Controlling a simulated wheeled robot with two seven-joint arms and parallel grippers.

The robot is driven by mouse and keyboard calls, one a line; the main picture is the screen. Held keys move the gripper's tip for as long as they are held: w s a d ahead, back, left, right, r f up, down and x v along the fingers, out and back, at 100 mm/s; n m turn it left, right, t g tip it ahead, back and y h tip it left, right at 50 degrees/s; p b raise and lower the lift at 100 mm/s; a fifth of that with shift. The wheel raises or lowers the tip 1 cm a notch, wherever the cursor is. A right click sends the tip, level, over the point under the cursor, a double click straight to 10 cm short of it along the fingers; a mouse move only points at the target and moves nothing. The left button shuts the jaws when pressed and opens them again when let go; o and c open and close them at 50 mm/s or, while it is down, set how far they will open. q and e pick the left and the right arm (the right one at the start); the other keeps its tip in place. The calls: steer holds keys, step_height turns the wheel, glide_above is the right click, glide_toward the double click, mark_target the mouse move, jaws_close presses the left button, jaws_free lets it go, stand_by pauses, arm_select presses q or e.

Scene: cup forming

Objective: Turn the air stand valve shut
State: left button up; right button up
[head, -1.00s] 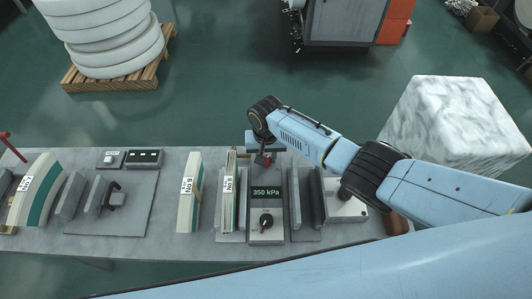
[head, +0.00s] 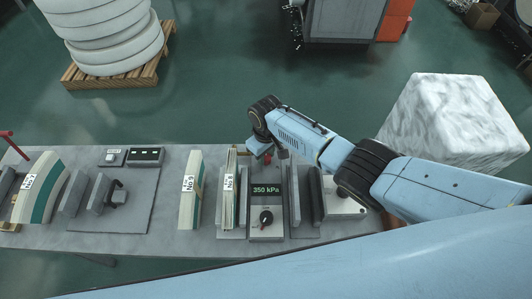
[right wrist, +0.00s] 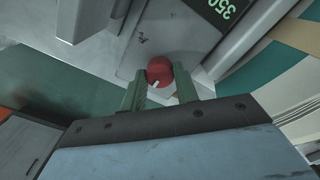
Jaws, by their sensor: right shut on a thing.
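The air stand (head: 283,236) is a grey box on the bench in the head view. The red valve knob (right wrist: 158,70), with a white mark, is at the far end of the stand in the right wrist view. My right gripper (right wrist: 161,78) is shut on this knob, one green finger on each side. In the head view the wrist hides most of the knob. My left gripper is not in view.
White and green curved blocks, No 9 (head: 190,200) and another (head: 229,190), stand left of the air stand. Upright grey plates (head: 308,195) stand to its right. A mat with clamps (head: 135,205) is at the bench's left.

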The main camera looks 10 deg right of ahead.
mark_target(266, 157)
stand_by(0.5)
steer(key=o, duration=1)
steer(key=shift+r, duration=0.5)
steer(key=shift+r+p, duration=1.3)
steer(key=shift+r, duration=4.9)
steer(key=shift+s+f, duration=0.1)
